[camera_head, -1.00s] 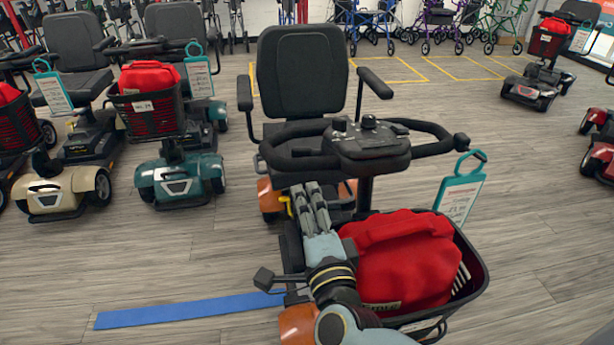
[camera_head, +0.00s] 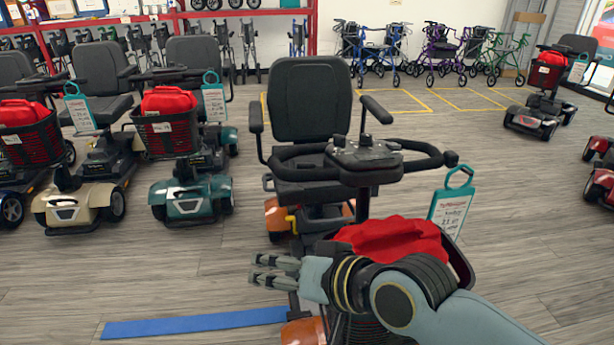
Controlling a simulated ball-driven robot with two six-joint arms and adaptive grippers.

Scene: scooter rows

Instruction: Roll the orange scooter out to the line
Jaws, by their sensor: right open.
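The orange scooter (camera_head: 279,215) stands in the middle of the view, facing me, with a black seat (camera_head: 309,98) and black looped handlebars (camera_head: 363,160). Its front basket holds a red bag (camera_head: 392,236), and a teal-framed tag (camera_head: 452,206) hangs at its right. My right gripper (camera_head: 268,271) is open and empty in front of the scooter's column, fingers pointing left. My right arm hides much of the basket and the scooter's front. The blue line (camera_head: 195,324) lies on the floor at the lower left, its right end reaching the scooter's front. My left gripper is not in view.
A teal scooter (camera_head: 192,199) and a beige scooter (camera_head: 80,207) stand in a row at left. A dark red scooter (camera_head: 541,112) stands far right, with red scooter parts (camera_head: 601,180) at the right edge. Rollators (camera_head: 447,50) line the back wall. Floor between is clear.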

